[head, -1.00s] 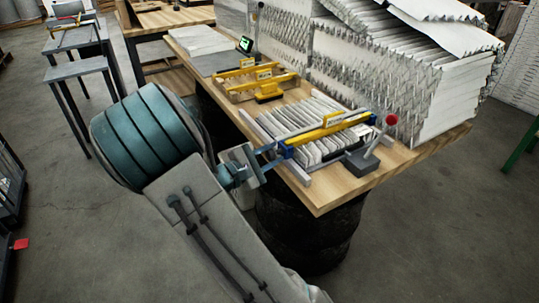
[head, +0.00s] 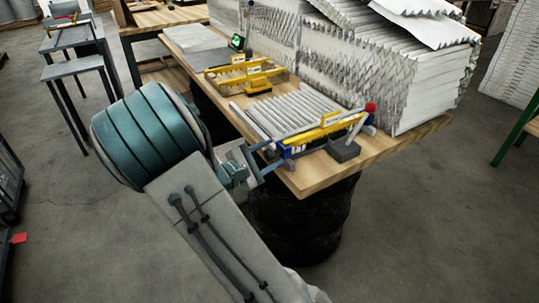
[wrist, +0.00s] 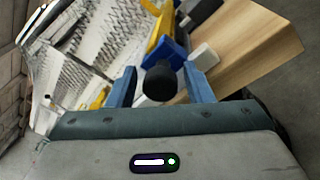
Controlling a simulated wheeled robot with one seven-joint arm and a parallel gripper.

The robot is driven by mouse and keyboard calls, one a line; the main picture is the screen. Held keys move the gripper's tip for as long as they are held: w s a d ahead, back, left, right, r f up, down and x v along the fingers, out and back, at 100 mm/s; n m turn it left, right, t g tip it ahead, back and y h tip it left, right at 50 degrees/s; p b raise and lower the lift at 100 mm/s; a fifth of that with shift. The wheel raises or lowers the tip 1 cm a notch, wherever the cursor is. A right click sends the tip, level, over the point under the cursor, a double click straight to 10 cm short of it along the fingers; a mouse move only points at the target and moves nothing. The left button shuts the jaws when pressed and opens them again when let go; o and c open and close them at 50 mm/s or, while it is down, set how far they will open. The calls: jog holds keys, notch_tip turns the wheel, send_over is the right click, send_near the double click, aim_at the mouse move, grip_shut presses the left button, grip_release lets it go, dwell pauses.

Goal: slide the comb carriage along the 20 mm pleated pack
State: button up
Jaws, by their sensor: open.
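The pleated pack (head: 290,113), a row of white folds, lies between rails on the wooden bench. The comb carriage (head: 322,131), a yellow bar with blue ends, spans it at the near end. Its blue end and black knob (wrist: 160,82) show in the wrist view, the yellow bar running away behind. My gripper (head: 266,160) is at the carriage's left end. In the wrist view my gripper (wrist: 161,88) is open, one blue finger on each side of the knob. I cannot tell whether either finger touches it.
A dark block (head: 344,150) with a red-ball lever (head: 370,107) stands by the carriage at the bench's near edge. Yellow combs (head: 247,74) sit beyond the pack. Tall stacks of white pleated filters (head: 400,80) line the bench's back.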

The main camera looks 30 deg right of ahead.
jog(key=shift+a, duration=0.1)
jog(key=s+a, duration=0.2)
jog(key=a, duration=1.1)
jog(key=shift+s+a+b, duration=0.2)
jog(key=shift+s+b, duration=0.05)
jog(key=shift+b, duration=0.2)
